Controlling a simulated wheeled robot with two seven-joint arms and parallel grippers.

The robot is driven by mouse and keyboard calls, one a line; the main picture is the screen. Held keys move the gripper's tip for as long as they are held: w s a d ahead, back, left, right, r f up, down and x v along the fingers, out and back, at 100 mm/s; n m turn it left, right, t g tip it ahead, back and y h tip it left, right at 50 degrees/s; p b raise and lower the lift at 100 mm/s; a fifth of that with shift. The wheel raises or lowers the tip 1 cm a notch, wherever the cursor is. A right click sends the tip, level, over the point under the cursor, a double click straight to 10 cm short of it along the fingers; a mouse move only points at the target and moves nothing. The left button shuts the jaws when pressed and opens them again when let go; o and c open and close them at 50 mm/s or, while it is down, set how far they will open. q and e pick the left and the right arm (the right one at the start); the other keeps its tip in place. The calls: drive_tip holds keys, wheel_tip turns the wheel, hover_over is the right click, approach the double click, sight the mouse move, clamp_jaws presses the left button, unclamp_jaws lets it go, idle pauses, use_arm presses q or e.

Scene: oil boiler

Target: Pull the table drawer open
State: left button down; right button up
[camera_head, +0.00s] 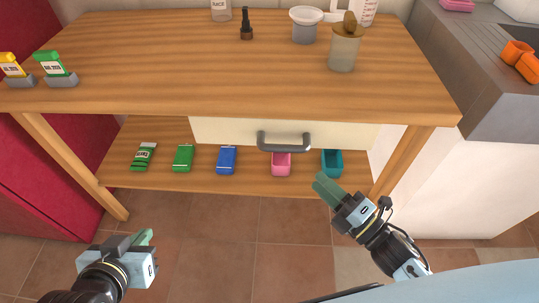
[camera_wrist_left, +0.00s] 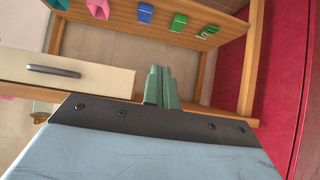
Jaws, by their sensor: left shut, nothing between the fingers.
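The table drawer (camera_head: 350,135) has a cream front and sits under the wooden table top. It looks closed, its front in line with the table's front edge. Its grey bar handle (camera_head: 284,142) is in the middle of the front. In the left wrist view the drawer front (camera_wrist_left: 105,80) and handle (camera_wrist_left: 53,71) are at the left. My left gripper (camera_head: 146,237) is low at the left, apart from the drawer, shut and empty; its green fingertips (camera_wrist_left: 162,86) meet in the left wrist view. My right gripper (camera_head: 320,184) is below and right of the handle, not touching it; its finger gap is unclear.
The lower shelf (camera_head: 205,180) holds several small coloured items, including a pink box (camera_head: 281,163) and a teal box (camera_head: 332,162). Bottles and jars stand on the table top (camera_head: 180,60). A red cabinet (camera_head: 40,200) is at left, a grey counter (camera_head: 480,90) at right. The tiled floor in front is clear.

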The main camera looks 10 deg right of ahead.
sight(286, 151)
drive_tip(key=b+x, duration=0.2)
drive_tip(key=x, duration=1)
drive_tip(key=shift+w+a, duration=0.1)
use_arm(q)
drive_tip(key=w+d+r+t+h, duration=0.2)
drive_tip(key=w+d+r+t, duration=0.1)
drive_tip(key=r+t, duration=0.4)
drive_tip(key=shift+w+r, duration=0.7)
drive_tip(key=shift+r, duration=0.8)
use_arm(e)
drive_tip(key=shift+w+a, duration=0.25)
drive_tip(key=shift+w, duration=0.15)
use_arm(q)
drive_tip(key=shift+d, duration=0.1)
use_arm(e)
drive_tip(key=shift+c, duration=0.4)
clamp_jaws()
